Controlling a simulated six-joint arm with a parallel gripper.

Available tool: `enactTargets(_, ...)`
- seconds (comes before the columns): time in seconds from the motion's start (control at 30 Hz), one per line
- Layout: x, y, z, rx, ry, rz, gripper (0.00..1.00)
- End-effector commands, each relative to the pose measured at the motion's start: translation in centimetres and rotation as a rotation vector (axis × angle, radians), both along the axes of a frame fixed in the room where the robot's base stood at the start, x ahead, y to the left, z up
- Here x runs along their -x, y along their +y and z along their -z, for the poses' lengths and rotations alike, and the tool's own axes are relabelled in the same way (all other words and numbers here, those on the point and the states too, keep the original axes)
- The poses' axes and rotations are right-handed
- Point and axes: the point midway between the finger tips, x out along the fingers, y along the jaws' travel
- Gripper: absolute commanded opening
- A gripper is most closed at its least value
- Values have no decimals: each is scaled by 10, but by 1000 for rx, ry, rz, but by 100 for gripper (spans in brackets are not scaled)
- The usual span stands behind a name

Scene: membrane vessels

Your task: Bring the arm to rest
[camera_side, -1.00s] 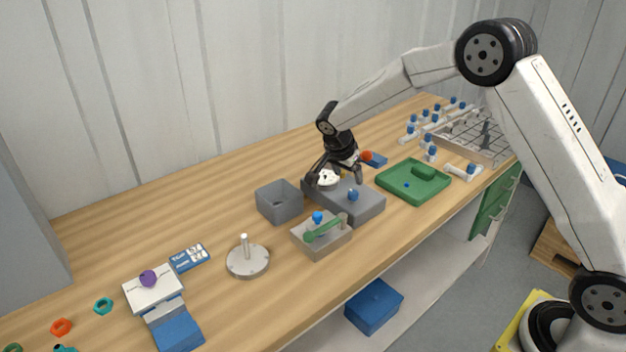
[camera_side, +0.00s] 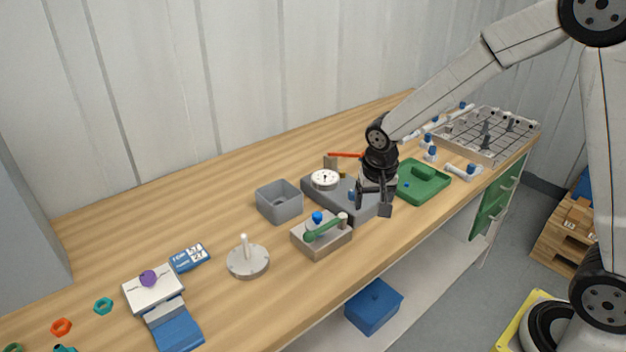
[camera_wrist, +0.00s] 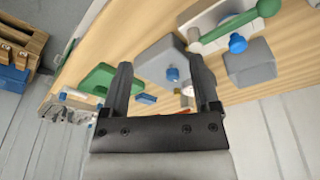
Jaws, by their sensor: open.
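My gripper (camera_side: 374,202) hangs over the right part of the grey block (camera_side: 350,208), its fingers pointing down. It is open, with nothing visible between the fingers. In the wrist view my gripper's fingers (camera_wrist: 160,66) stand apart. The grey block carries a round white dial (camera_side: 324,179) on its left part and a blue knob (camera_side: 351,196) partly behind my gripper. The grey block with its blue knob (camera_wrist: 172,74) also shows beyond the fingers in the wrist view. I cannot tell from these views how high the fingertips are above the block.
A green tray (camera_side: 436,186) lies just right of my gripper. A grey open box (camera_side: 280,208) and a clamp block with a green handle (camera_side: 324,231) stand to the left. A wire rack (camera_side: 490,135) is at the far right. The back-left wooden bench is clear.

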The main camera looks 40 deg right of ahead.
Motion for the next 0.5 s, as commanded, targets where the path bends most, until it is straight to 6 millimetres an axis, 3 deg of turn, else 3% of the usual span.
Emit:
enactTargets(0.3, 70, 17, 0, -29, -18, -352, 79)
enactTargets(0.5, 106, 23, 3, -23, -37, -527, 79)
